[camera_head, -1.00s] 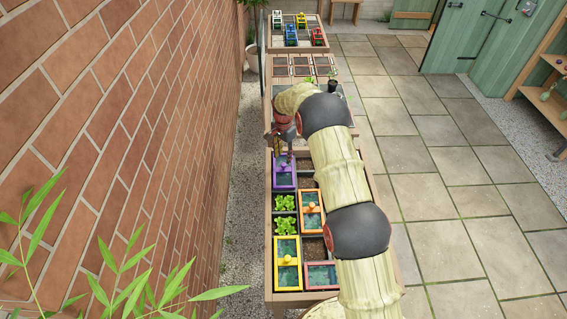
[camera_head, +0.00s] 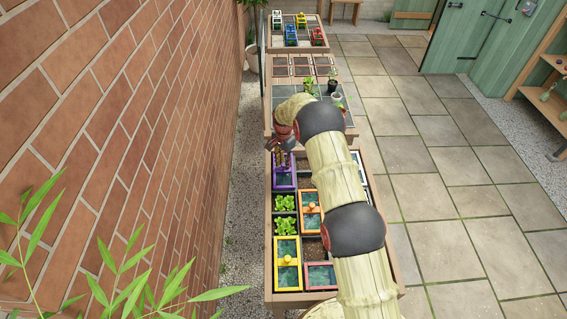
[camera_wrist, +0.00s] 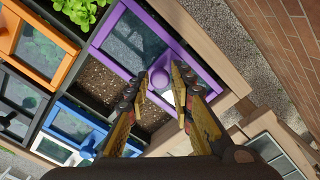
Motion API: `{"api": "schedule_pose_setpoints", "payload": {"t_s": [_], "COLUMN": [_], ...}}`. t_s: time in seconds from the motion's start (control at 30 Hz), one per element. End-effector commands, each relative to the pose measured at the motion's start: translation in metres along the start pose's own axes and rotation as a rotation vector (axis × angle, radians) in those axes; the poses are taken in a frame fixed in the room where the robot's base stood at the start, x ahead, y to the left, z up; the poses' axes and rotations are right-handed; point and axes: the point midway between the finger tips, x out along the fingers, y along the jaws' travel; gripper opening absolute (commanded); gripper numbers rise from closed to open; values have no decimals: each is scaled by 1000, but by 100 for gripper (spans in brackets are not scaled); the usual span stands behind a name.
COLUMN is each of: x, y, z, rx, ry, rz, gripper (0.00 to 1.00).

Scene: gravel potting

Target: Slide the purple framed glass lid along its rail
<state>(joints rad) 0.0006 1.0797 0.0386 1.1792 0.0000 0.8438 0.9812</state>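The purple framed glass lid (camera_head: 284,181) lies at the far left of the planter box, over one row of cells. It also shows in the wrist view (camera_wrist: 104,36), with two glass panes and a round purple knob (camera_wrist: 159,78) on its middle bar. My gripper (camera_wrist: 161,72) is open, with one finger on either side of the knob in the wrist view. I cannot tell whether the fingers touch it. In the head view my gripper (camera_head: 281,157) is over the lid's far part, hiding some of it.
An orange lid (camera_head: 311,222), a yellow lid (camera_head: 287,262) and a red lid (camera_head: 321,275) lie nearer on the same box. Lettuce (camera_head: 285,203) grows in open cells beside them. A blue lid (camera_wrist: 72,123) and bare soil (camera_wrist: 109,82) are close by. The brick wall (camera_head: 130,150) stands at left.

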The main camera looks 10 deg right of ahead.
Motion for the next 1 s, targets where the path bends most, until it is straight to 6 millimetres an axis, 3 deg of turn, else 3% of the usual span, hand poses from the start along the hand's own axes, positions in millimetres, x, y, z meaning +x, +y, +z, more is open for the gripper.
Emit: {"api": "schedule_pose_setpoints", "payload": {"t_s": [0.37, 1.0], "x": [0, 0], "y": [0, 2], "z": [0, 2], "rx": [0, 0], "ry": [0, 0], "rz": [0, 0], "gripper": [0, 0]}}
